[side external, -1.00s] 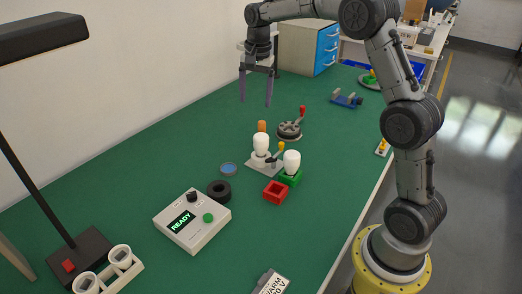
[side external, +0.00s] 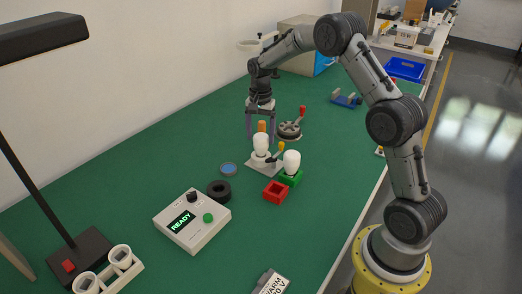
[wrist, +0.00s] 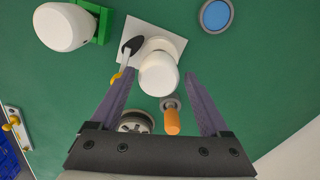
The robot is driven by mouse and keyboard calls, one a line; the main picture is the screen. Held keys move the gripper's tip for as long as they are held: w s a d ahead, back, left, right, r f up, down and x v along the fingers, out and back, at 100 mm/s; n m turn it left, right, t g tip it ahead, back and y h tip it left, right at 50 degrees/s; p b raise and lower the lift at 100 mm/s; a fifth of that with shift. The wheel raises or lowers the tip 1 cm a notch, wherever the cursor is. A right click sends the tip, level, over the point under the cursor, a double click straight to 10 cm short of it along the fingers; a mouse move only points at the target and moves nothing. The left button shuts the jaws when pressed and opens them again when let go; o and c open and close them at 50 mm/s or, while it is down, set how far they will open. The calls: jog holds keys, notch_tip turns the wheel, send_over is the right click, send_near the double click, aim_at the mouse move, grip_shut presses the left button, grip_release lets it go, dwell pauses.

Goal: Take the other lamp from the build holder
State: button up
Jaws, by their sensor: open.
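A white lamp (side external: 261,142) stands on a pale square plate (side external: 257,167) with a black-and-yellow lever (side external: 275,155). In the wrist view this lamp (wrist: 158,75) shows between the fingertips, untouched as far as I can see. A second white lamp (side external: 292,160) stands in a green square holder (side external: 290,179). It shows at the upper left in the wrist view (wrist: 62,27). I cannot tell for sure which holder is the build holder. My gripper (side external: 261,136) is open and empty, pointing down, just behind and above the lamp on the plate.
An orange-handled tool (wrist: 172,122) stands close behind the plate lamp. A round dark fixture with a red-knobbed lever (side external: 290,130) is nearby. An empty red holder (side external: 275,192), black ring (side external: 219,191), blue disc (side external: 229,169) and READY box (side external: 192,220) are in front.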

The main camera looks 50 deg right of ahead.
aim_at(261, 144)
notch_tip(261, 144, down, 4)
jog(key=shift+d+f, duration=0.1)
jog(key=shift+c, duration=0.2)
jog(key=c, duration=1.1)
jog(key=shift+o, duration=0.2)
